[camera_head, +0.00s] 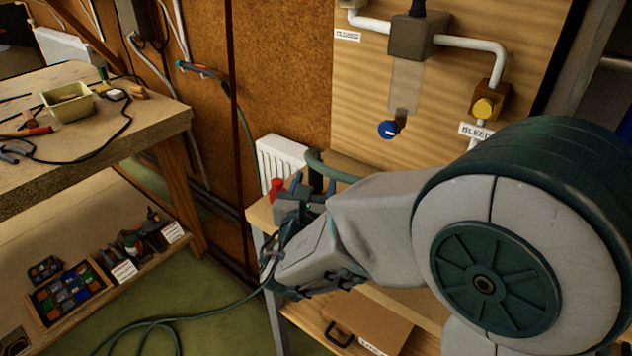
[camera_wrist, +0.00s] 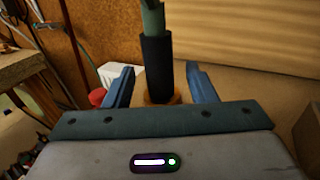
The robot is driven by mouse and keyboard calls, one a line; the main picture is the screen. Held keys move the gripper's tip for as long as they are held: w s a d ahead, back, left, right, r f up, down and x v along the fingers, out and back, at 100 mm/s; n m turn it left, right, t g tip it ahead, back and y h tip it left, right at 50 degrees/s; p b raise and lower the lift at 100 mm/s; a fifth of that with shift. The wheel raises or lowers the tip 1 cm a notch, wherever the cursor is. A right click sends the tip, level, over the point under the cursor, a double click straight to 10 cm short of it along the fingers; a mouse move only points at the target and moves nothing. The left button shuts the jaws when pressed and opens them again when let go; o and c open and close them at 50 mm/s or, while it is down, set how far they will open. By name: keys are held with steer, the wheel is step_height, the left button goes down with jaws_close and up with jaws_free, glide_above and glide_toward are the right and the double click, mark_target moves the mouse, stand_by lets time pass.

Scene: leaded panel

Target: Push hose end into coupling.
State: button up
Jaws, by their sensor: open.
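The hose (camera_head: 334,171) is green and bends over near my gripper (camera_head: 303,192), then passes behind my arm in the head view. Its end has a black sleeve (camera_wrist: 157,68), which stands upright in the wrist view with the green hose (camera_wrist: 153,18) above it. An orange-brown ring (camera_wrist: 161,98), apparently the coupling, shows at the foot of the sleeve. How deep the end sits in it cannot be told. My gripper is open, its blue fingers (camera_wrist: 160,76) apart on either side of the sleeve, with visible gaps.
A red knob-like thing (camera_head: 276,187) is left of my gripper. A wooden panel (camera_head: 350,90) with white pipes and a blue knob (camera_head: 388,129) stands behind. A cluttered workbench (camera_head: 120,140) is at left. A cable (camera_head: 200,314) trails over the green floor.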

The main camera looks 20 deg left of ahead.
steer(key=shift+w+a, duration=0.1)
steer(key=shift+w, duration=0.8)
jaws_close()
